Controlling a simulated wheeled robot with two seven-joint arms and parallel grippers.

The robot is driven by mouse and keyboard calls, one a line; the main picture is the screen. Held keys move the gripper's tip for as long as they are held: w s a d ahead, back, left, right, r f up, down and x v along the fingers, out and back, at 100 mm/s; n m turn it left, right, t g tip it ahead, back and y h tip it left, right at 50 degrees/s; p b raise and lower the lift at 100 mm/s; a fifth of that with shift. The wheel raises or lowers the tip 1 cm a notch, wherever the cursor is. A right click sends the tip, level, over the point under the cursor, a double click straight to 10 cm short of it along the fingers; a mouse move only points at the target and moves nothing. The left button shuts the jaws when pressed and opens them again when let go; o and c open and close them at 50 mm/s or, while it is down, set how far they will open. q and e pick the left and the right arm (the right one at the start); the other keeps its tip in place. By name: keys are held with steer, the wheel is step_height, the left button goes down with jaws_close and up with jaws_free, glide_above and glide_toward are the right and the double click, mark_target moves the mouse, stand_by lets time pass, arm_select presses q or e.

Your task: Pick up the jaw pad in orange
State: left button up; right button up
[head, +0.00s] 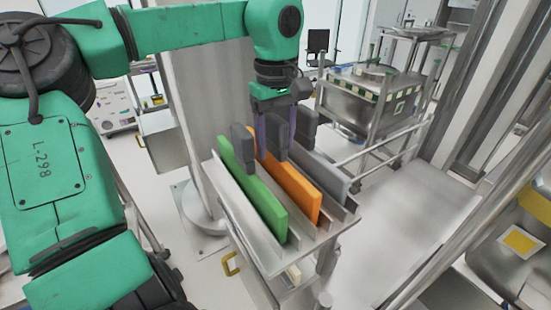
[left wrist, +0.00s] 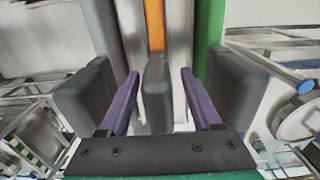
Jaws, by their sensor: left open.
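The orange jaw pad (head: 290,182) stands on edge in the middle slot of a metal rack (head: 268,260), between a green pad (head: 255,190) and a grey pad (head: 324,172). A dark grey block sits at its far end; this block (left wrist: 157,98) shows in the left wrist view, with an orange strip of the pad (left wrist: 153,25) above it. My left gripper (head: 277,132) is open and points down over the pad's far end. Its two purple fingers (left wrist: 160,76) are on either side of the block, with gaps visible. My right gripper is not in view.
The green and grey pads have similar dark grey blocks (head: 243,146), (head: 306,128) close to my fingers on both sides. A metal column (head: 205,110) stands behind the rack. A wheeled steel cart (head: 372,100) is at the back right.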

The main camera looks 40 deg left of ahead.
arm_select(q)
steer(key=shift+d, duration=0.1)
jaws_close()
steer(key=shift+r, duration=0.1)
stand_by(1.1)
